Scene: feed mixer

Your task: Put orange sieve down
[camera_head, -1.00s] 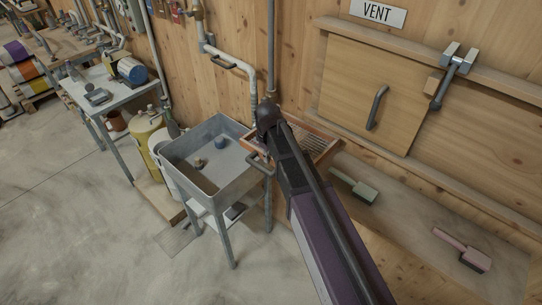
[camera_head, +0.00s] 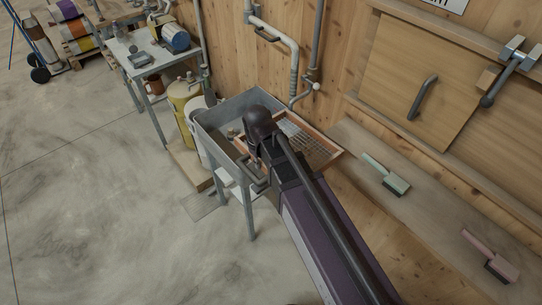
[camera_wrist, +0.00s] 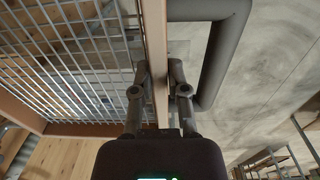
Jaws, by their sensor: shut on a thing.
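The orange sieve (camera_head: 320,149) is a square wooden-framed mesh tray. In the head view it sits at the right end of the grey sink, partly hidden behind my arm. In the wrist view its mesh (camera_wrist: 70,65) fills the left side, and my gripper (camera_wrist: 160,75) is shut on one bar of its frame (camera_wrist: 156,60), one finger on each side. In the head view the fingers are hidden behind my arm. I cannot tell whether the sieve touches the sink rim.
The grey sink (camera_head: 206,126) stands on legs against the wooden wall, with a dark handle at its front. A ledge at right holds a green brush (camera_head: 386,175) and a pink brush (camera_head: 490,254). A small table (camera_head: 136,66) stands at back left. Open concrete floor (camera_head: 90,200) lies at left.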

